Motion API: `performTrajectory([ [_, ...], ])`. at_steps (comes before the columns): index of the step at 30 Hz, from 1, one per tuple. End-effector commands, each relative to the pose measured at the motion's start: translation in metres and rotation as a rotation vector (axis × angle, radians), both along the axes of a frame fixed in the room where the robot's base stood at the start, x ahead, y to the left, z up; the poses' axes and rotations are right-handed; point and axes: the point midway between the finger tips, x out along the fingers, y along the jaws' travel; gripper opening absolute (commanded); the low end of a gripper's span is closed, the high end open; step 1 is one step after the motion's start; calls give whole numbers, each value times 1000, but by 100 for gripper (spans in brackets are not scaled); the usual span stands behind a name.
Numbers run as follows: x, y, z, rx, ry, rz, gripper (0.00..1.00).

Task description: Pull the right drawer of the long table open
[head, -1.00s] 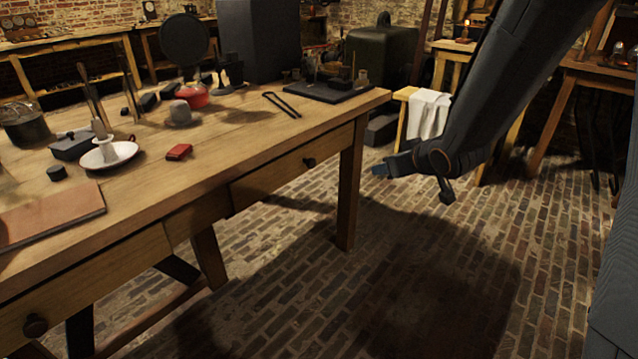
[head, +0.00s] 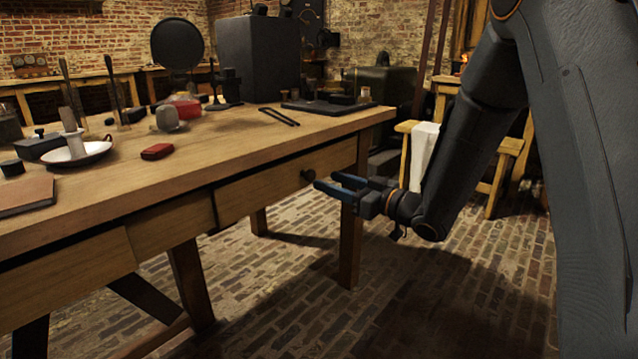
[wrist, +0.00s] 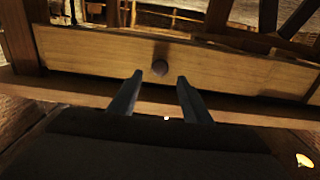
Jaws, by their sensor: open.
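The long wooden table (head: 218,152) runs from the left toward the back right. Its right drawer (head: 260,193) has a dark round knob (head: 308,175) and looks shut. In the wrist view the drawer front (wrist: 100,55) spans the picture, with the knob (wrist: 160,67) just beyond and between the fingertips. My gripper (head: 332,186) is open and empty, its blue-tipped fingers pointing at the knob from the right. It also shows in the wrist view (wrist: 158,80). The fingers appear apart from the knob; the exact gap is hard to tell.
A table leg (head: 352,225) stands close beside my gripper. On the tabletop are a red block (head: 157,151), a white dish (head: 85,155) and a dark tray (head: 325,107). A stool with a white cloth (head: 423,150) stands behind my arm. The brick floor (head: 400,290) in front is clear.

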Motion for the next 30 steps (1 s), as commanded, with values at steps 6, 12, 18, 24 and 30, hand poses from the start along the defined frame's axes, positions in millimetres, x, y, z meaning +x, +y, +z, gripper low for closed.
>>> performTrajectory([
  [6, 21, 26, -2, -1, 0, 0, 44],
  [12, 30, 38, -1, -2, 1, -1, 44],
  [18, 31, 39, -1, -1, 2, -2, 44],
  [24, 31, 39, -1, -2, 1, -2, 26],
  [30, 31, 39, -1, -2, 1, -2, 0],
])
